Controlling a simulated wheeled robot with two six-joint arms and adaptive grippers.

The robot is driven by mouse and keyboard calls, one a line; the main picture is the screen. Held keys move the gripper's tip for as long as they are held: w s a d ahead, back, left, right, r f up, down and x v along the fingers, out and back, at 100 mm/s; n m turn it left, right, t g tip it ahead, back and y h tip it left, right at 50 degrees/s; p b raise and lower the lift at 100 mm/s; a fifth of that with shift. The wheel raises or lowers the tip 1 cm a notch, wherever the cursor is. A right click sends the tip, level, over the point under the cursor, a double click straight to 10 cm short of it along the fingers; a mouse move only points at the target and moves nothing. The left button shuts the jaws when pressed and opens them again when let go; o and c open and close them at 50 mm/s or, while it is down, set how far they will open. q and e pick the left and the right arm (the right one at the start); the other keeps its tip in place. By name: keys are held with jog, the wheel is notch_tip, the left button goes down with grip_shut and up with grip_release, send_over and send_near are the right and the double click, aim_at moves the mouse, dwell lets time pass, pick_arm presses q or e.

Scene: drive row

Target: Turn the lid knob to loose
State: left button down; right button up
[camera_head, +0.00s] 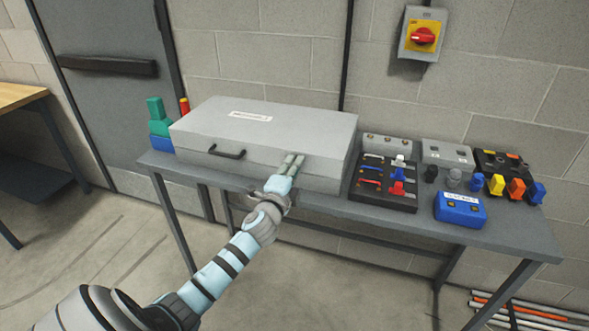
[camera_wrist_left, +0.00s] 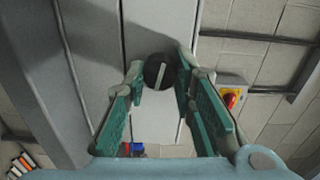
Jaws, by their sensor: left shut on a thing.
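A large grey box with a closed lid (camera_head: 290,120) stands on the table, with a black handle (camera_head: 227,153) and a white label on top. My left gripper (camera_head: 293,162) reaches to the right part of its front face. In the left wrist view, a round black knob (camera_wrist_left: 154,73) with a pale pointer bar sits between the fingertips of my left gripper (camera_wrist_left: 160,75). The fingers are closed on its sides. The pointer bar is slightly tilted from vertical in that view. In the head view the gripper hides the knob. My right gripper is not in view.
Right of the box on the grey table (camera_head: 445,236) are a black switch panel (camera_head: 383,200), a blue box (camera_head: 460,209) and several coloured plugs. A red-yellow rotary switch (camera_head: 424,36) is on the wall. Green and blue items stand behind the box's left end.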

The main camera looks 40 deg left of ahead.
pick_arm(q)
jog(key=c, duration=1.3)
grip_release()
jog(key=shift+c, duration=0.2)
jog(key=v, duration=1.2)
